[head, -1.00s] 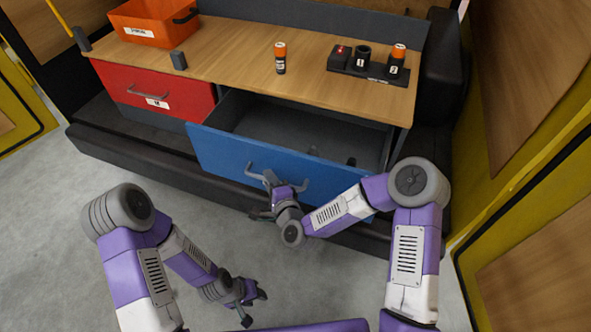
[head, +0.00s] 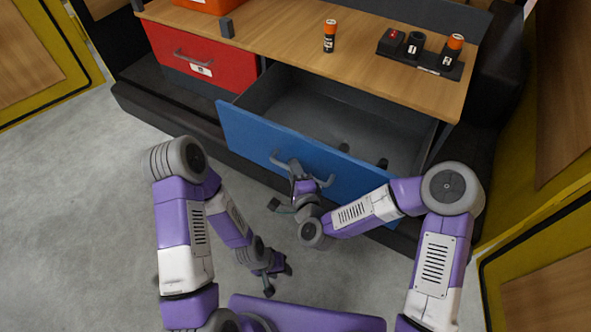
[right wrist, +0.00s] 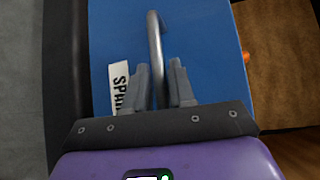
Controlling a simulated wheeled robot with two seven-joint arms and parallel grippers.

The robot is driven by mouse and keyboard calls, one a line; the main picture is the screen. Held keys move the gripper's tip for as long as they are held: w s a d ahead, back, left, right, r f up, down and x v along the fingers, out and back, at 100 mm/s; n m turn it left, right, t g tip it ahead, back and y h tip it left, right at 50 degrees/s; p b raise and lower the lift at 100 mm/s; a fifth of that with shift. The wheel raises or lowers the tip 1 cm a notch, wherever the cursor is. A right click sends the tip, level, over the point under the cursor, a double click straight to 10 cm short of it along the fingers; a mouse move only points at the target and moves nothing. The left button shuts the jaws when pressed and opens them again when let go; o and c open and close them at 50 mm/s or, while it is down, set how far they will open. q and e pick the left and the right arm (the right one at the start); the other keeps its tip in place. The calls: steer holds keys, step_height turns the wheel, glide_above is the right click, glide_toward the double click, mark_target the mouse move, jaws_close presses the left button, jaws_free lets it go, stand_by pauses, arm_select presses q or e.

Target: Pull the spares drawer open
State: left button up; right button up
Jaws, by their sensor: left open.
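The blue spares drawer (head: 245,132) stands well open, its grey inside showing in the head view. Its front fills the middle of the right wrist view (right wrist: 205,35), with a partly hidden white label (right wrist: 119,88) reading "SPA". My right gripper (head: 299,174) is at the grey bar handle (head: 281,162) on the drawer front. My left gripper (head: 279,281) is open and empty, low over the floor, apart from the drawer.
A shut red drawer (head: 205,52) is to the left. On the wooden top (head: 375,70) stand an orange-capped cylinder (head: 330,36), a dark holder (head: 424,62) with another, and an orange bin (head: 210,4). Grey floor (head: 75,200) is clear at left. A yellow-framed panel (head: 545,250) is at right.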

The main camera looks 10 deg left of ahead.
steer(key=shift+o, duration=1.1)
steer(key=p+v, duration=0.1)
steer(key=v, duration=0.6)
steer(key=shift+s, duration=0.25)
steer(key=shift+d, duration=0.1)
steer(key=s+d+f+n+g+h+p, duration=0.1)
steer(key=s+d+f+n+g+p, duration=0.1)
steer(key=d+f+n+g, duration=0.3)
steer(key=s+d+f+n+g+p, duration=0.1)
steer(key=s+f+n+g, duration=0.1)
steer(key=f, duration=0.5)
steer(key=s+d+f+n+g+h+p, duration=0.1)
steer(key=s+d+f+n+g+p, duration=0.1)
steer(key=s+d+f+n+g, duration=0.3)
steer(key=s+d+f+g, duration=0.2)
steer(key=s+d, duration=0.2)
steer(key=s, duration=0.1)
steer(key=shift+s+h, duration=0.3)
steer(key=shift+h, duration=0.1)
